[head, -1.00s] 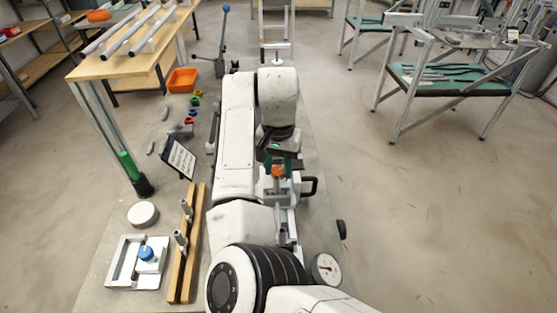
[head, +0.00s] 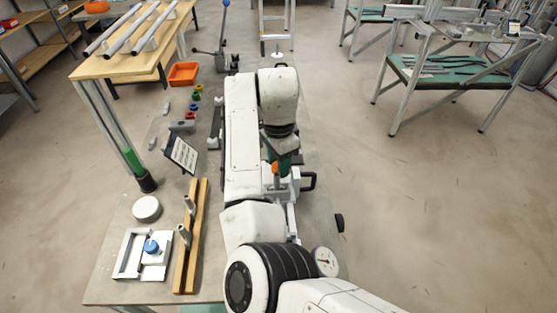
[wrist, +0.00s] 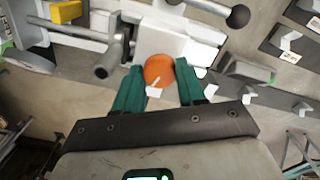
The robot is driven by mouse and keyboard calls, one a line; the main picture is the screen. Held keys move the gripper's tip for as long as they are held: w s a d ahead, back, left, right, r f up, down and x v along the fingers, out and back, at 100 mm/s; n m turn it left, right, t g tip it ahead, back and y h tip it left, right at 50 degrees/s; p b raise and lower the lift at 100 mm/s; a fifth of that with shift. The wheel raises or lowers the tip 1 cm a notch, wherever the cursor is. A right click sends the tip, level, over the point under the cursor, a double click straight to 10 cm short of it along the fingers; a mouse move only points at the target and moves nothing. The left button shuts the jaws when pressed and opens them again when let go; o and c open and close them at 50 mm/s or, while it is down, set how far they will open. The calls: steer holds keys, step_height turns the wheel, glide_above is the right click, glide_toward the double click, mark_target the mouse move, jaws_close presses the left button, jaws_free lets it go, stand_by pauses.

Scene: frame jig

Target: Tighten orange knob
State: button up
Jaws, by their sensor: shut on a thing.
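The orange knob (wrist: 158,70) sits on a pale metal block of the jig (wrist: 176,40) in the wrist view. My gripper (wrist: 160,80) has its two green fingers on either side of the knob, shut on it. A small white mark shows on the knob's near edge. In the head view the knob (head: 275,168) is mostly hidden by my gripper (head: 282,168), which points down at the fixture on the bench.
A blue knob (head: 151,246) on a white frame fixture stands at the bench's front left, beside wooden rails (head: 192,240). A dial gauge (head: 326,262) is at the right edge. In the wrist view, a metal rod (wrist: 108,62) and a dark ball handle (wrist: 238,16) are close by.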

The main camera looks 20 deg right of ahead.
steer(key=shift+w+m, duration=0.1)
steer(key=shift+m, duration=0.2)
stand_by(0.4)
steer(key=o, duration=1.1)
steer(key=shift+c, duration=0.2)
step_height(320, 180, up, 11)
steer(key=shift+f, duration=0.1)
